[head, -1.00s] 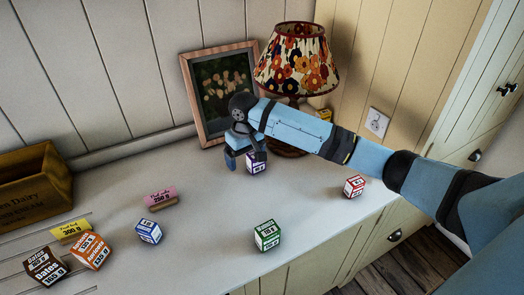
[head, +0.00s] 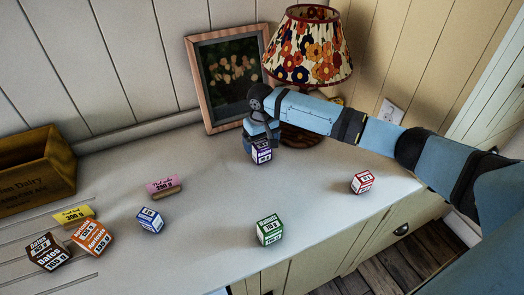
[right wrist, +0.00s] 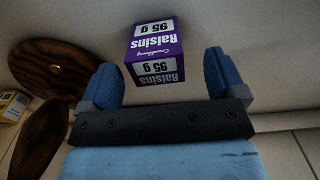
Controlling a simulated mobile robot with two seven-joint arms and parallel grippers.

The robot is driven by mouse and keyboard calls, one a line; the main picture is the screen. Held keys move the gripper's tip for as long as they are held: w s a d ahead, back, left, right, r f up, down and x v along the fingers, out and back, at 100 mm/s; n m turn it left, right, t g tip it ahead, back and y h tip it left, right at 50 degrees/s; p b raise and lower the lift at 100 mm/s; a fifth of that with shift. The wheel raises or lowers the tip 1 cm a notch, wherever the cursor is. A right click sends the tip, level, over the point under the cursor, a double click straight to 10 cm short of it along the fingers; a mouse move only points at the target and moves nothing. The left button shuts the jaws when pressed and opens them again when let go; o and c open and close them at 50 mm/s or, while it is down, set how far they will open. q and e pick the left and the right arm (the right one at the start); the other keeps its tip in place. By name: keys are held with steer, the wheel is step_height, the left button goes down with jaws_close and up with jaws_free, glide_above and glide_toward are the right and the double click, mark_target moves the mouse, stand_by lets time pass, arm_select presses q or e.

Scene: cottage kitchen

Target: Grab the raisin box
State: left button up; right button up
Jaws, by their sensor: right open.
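The raisin box (head: 262,156) is purple and white and stands on the pale countertop in front of the lamp. My right gripper (head: 262,143) is at the box, and its hand hides part of the box in the head view. In the right wrist view the raisin box (right wrist: 156,52) shows its "Raisins 95 g" label between the two blue fingers of my right gripper (right wrist: 160,62). The fingers are apart, with a gap visible on each side of the box. My left gripper is not in view.
Near the box are a lamp (head: 308,50), a picture frame (head: 196,85) and a red-white box (head: 362,182). A green box (head: 269,230) stands near the front edge. Blue (head: 150,221), orange (head: 92,236) and brown (head: 47,252) boxes and a wooden crate (head: 35,175) are left.

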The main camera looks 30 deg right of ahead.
mark_target(262, 151)
steer(key=f, duration=0.5)
steer(key=shift+w+d+f+p, duration=0.1)
steer(key=shift+w+d+p, duration=0.15)
steer(key=shift+p, duration=0.15)
steer(key=c, duration=1.1)
